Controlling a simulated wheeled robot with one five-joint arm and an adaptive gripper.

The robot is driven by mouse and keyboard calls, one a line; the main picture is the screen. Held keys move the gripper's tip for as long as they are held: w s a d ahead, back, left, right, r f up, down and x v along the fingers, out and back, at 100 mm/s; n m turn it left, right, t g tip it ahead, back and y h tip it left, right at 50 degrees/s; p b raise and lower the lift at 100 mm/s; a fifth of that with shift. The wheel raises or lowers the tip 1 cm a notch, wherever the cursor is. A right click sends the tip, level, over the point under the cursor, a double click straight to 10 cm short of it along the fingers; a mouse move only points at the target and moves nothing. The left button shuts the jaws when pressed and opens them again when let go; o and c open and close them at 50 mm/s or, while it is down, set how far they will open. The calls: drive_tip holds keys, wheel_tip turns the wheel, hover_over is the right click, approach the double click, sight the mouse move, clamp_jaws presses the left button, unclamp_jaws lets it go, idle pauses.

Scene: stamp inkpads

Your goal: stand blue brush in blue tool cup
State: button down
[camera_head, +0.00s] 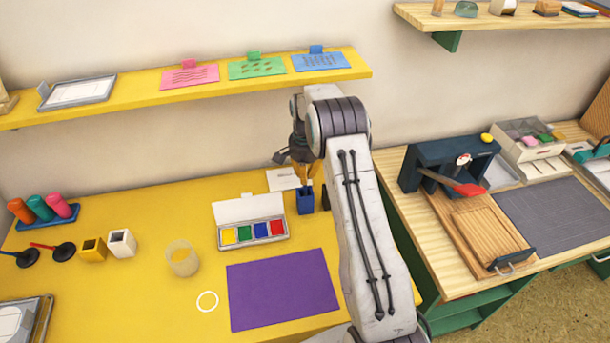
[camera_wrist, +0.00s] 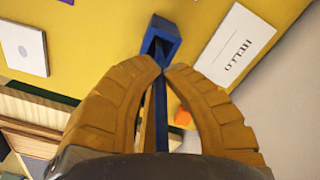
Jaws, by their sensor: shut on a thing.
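The blue tool cup (camera_head: 305,204) stands upright on the yellow table, just below my gripper (camera_head: 304,181). In the wrist view the square open mouth of the blue tool cup (camera_wrist: 174,29) lies just beyond my fingertips (camera_wrist: 162,68). My gripper is shut on the thin blue brush (camera_wrist: 160,105), which runs between the fingers. Its far end appears to be at or within the cup's mouth; how deep it goes is hard to tell. In the head view the brush is too small and hidden by my fingers to make out clearly.
A white HELLO card (camera_head: 284,179) lies behind the cup. The open paint set (camera_head: 251,233) is to the left, with the purple mat (camera_head: 282,289) in front.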

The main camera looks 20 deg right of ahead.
drive_tip(key=c, duration=1.3)
unclamp_jaws()
wheel_tip(320, 180, up, 11)
drive_tip(key=shift+s+r, duration=0.1)
drive_tip(key=shift+r, duration=0.4)
